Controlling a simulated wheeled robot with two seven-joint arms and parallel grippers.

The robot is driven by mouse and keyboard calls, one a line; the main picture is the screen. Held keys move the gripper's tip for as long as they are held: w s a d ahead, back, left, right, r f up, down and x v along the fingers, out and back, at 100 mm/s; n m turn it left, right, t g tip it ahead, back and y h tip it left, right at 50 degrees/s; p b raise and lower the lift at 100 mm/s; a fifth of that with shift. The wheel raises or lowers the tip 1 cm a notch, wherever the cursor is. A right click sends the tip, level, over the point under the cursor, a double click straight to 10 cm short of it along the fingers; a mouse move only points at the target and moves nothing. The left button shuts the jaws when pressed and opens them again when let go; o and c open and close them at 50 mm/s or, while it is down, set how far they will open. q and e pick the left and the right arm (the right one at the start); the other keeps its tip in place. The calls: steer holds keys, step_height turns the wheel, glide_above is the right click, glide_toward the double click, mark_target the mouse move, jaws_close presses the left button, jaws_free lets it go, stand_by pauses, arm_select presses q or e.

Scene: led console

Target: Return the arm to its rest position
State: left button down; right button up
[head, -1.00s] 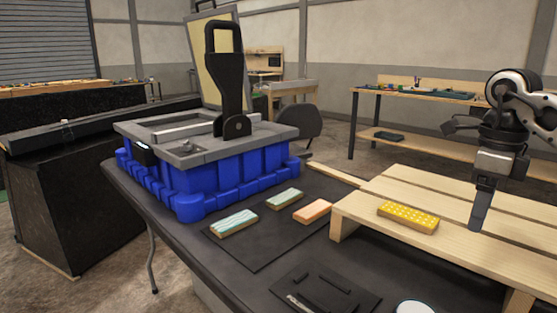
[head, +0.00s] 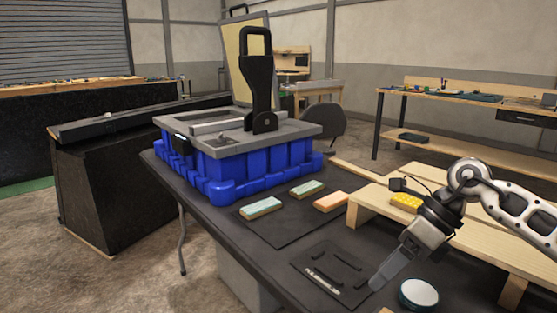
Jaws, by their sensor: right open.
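My right arm comes in from the right, and my right gripper (head: 380,283) points down and to the left above the black table (head: 215,215). It is open, and nothing shows between its fingers. Its tip is by the right edge of a small black mat (head: 322,262). My left gripper is not in view.
A blue console box (head: 240,172) with a grey top and upright black lever stands at the table's back. Two green blocks (head: 261,208) (head: 307,188) and an orange block (head: 331,201) lie on a dark mat. A round white-topped item (head: 418,294) is near the gripper.

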steer(key=s+a+r+m+t+y+p, duration=0.1)
steer(key=s+a+r+m+t+y, duration=0.2)
steer(key=a+m+y, duration=0.5)
steer(key=s+a+m+t+y+p, duration=0.2)
steer(key=a+m+t+y, duration=0.3)
steer(key=a, duration=0.4)
steer(key=d+f+m+t+h, duration=0.35)
steer(key=m+t+h, duration=0.2)
steer(key=m, duration=0.45)
steer(key=d+f+m+t+h, duration=0.35)
steer(key=m+h, duration=0.25)
steer(key=m, duration=0.5)
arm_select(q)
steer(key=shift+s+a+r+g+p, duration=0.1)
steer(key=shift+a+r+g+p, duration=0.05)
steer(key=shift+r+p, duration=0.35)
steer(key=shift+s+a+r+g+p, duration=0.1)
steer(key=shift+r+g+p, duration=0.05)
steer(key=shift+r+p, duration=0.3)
arm_select(e)
steer(key=s+d+f+m+g+h, duration=0.2)
steer(key=s+f+m, duration=0.3)
steer(key=s+f, duration=0.1)
steer(key=s+d+f+m+g+h, duration=0.2)
steer(key=s+f+m+g+h, duration=0.1)
steer(key=s+f, duration=0.3)
step_height(320, 180, down, 3)
steer(key=shift+s+d+r+m, duration=0.2)
steer(key=shift+d+m, duration=0.05)
steer(key=shift+m, duration=0.65)
